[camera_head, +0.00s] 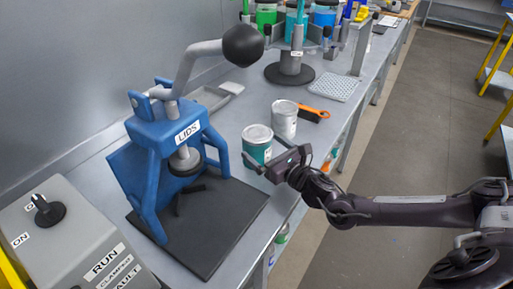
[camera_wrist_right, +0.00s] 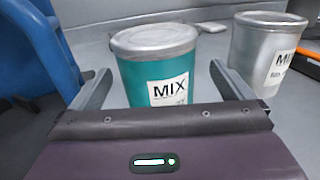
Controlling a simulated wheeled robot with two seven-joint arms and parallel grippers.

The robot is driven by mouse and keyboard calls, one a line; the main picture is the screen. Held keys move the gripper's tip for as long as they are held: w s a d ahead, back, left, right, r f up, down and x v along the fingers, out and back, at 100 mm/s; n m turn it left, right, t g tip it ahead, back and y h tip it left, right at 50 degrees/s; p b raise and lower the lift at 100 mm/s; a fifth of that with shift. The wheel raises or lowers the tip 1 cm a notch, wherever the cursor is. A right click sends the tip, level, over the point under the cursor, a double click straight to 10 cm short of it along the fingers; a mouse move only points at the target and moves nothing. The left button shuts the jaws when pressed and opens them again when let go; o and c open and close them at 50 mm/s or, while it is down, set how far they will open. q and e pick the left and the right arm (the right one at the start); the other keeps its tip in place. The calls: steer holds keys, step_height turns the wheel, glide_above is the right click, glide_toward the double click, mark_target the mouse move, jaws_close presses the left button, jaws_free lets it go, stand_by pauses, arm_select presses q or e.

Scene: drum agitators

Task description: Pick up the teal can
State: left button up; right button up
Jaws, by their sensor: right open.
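The teal can (camera_head: 257,146) stands upright on the grey bench, with a silver lid and a white label. In the right wrist view the teal can (camera_wrist_right: 157,70) shows a "MIX" label and sits ahead of my right gripper. My right gripper (camera_head: 269,165) is open at the front of the can. In the wrist view its two fingers (camera_wrist_right: 163,85) point toward the can, one on each side of its lower part. No finger visibly touches it. My left gripper is not in view.
A blue lid press (camera_head: 165,135) on a black base (camera_head: 222,215) is to the left. An orange-handled brush (camera_head: 313,112) lies behind. The bench edge is at right.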

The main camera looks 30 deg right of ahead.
steer(key=x, duration=0.3)
steer(key=shift+w+a+p, duration=0.3)
steer(key=shift+w+p, duration=0.05)
steer(key=shift+w, duration=0.1)
steer(key=c, duration=1.1)
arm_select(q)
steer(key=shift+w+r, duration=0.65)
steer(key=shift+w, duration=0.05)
arm_select(e)
steer(key=shift+c, duration=1.1)
steer(key=shift+r, duration=0.2)
